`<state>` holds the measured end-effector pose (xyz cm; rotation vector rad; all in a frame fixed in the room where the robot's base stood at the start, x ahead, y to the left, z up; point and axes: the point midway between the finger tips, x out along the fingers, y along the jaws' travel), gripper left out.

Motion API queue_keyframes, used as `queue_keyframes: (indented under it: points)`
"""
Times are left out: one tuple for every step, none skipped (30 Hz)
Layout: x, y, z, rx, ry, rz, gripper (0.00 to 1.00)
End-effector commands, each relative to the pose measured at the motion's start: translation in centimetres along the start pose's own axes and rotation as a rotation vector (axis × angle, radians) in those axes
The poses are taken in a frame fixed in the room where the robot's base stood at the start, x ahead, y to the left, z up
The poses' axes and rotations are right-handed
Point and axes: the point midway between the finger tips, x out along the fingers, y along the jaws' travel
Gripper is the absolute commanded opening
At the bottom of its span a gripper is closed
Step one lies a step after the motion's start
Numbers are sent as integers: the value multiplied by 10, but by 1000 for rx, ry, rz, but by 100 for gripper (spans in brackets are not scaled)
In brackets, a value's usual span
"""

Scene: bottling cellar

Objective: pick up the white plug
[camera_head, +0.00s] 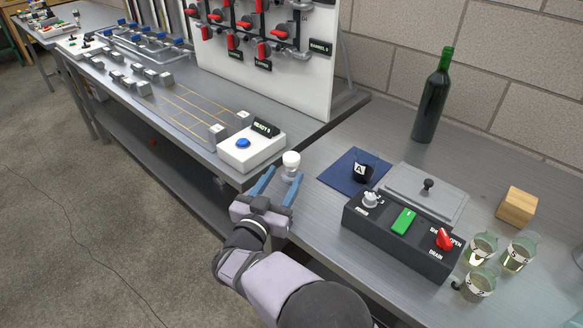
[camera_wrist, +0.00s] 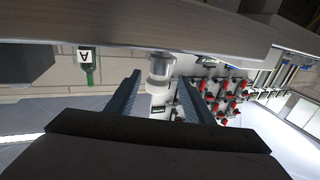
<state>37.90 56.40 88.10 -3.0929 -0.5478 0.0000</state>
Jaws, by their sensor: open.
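The white plug (camera_head: 291,160) stands upright near the left edge of the right-hand metal table, with a rounded white top and a greyer lower part. My gripper (camera_head: 284,176) is open and empty, its two blue fingers pointing at the plug from the near side. In the wrist view, which is upside down, the plug (camera_wrist: 160,70) appears between and just beyond the fingertips (camera_wrist: 159,82). I cannot tell whether either finger touches it.
A white box with a blue button (camera_head: 250,150) stands close by on the left table. Right of the plug are a blue mat (camera_head: 338,170) with a black cup marked A (camera_head: 363,173), a control box (camera_head: 385,232), a green bottle (camera_head: 431,105) and several glass jars (camera_head: 481,248).

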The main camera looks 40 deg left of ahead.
Motion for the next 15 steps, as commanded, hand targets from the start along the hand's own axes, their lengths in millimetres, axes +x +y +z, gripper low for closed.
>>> queue_keyframes:
  points:
    - [2,1,0,0,0,1,48]
    - [4,1,-1,0,0,1,48]
    - [8,1,-1,0,0,1,48]
    - [12,2,-2,1,1,2,48]
    - [16,2,-2,0,1,3,48]
    - [20,3,-2,0,0,3,48]
    - [25,3,-3,0,0,3,48]
    - [29,3,-3,0,0,3,48]
    - [34,4,-3,0,0,3,48]
    - [37,3,-3,-1,0,3,48]
    - [40,3,-2,-1,0,2,48]
    - [44,3,-3,0,0,1,48]
    - [46,3,-2,0,0,1,48]
    - [48,3,-2,0,0,2,48]
    - [50,3,-2,0,0,2,48]
